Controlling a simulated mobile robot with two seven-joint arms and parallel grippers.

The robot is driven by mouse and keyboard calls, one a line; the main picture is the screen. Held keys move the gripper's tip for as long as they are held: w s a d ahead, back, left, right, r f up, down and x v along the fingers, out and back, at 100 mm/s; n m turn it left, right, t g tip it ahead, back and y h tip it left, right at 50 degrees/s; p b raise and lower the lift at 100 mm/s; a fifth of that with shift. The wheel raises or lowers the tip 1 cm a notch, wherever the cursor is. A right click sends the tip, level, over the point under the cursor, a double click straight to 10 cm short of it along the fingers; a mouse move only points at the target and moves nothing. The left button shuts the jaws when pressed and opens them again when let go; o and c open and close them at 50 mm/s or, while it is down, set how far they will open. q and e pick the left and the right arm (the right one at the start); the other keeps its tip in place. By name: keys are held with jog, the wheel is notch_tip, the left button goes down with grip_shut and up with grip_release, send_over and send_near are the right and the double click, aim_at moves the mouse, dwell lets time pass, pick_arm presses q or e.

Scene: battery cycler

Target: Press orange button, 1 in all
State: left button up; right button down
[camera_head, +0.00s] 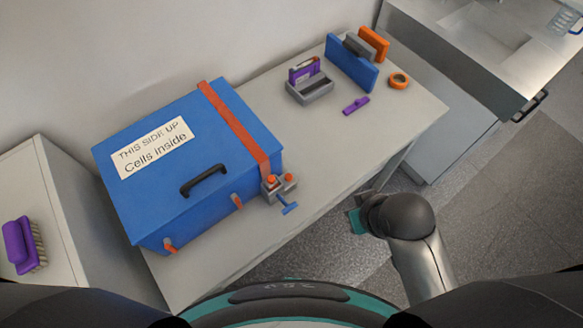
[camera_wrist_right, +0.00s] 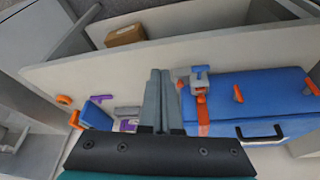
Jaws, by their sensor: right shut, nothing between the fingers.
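A small grey device (camera_head: 277,191) with a blue T-shaped handle sits at the front corner of the big blue box (camera_head: 165,205). Two small orange knobs (camera_head: 271,180) show on it, and I cannot tell which is the button. The same device (camera_wrist_right: 195,85) shows in the right wrist view, just right of my fingertips in the picture. My right gripper (camera_wrist_right: 160,73) is shut and empty. In the head view my right forearm is in front of the table's edge, and the fingers are hidden. My left gripper is not in view.
The grey table (camera_head: 235,265) also bears a grey-and-purple holder (camera_head: 309,92), a blue block (camera_head: 351,65), an orange ring (camera_head: 399,81) and a purple piece (camera_head: 356,105). A purple brush (camera_head: 22,243) lies on a left cabinet. A cardboard box (camera_wrist_right: 125,35) stands beyond the table.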

jog(key=w+a+r+n+t+y, duration=0.1)
jog(key=w+a+r+n+y, duration=0.15)
jog(key=w+a, duration=0.2)
jog(key=n+t+y+p, duration=0.1)
jog(key=n+y, duration=0.2)
jog(key=n, duration=0.9)
send_over(289, 177)
jog(key=d, duration=0.1)
jog(key=shift+s+f, duration=0.15)
jog(key=shift+f, duration=2.45)
jog(key=shift+f, duration=0.15)
notch_tip(289, 177, down, 8)
jog(key=b, duration=0.8)
jog(key=shift+f, duration=0.25)
jog(key=shift+f, duration=0.1)
jog(key=shift+f+b, duration=0.3)
jog(key=shift+b, duration=0.05)
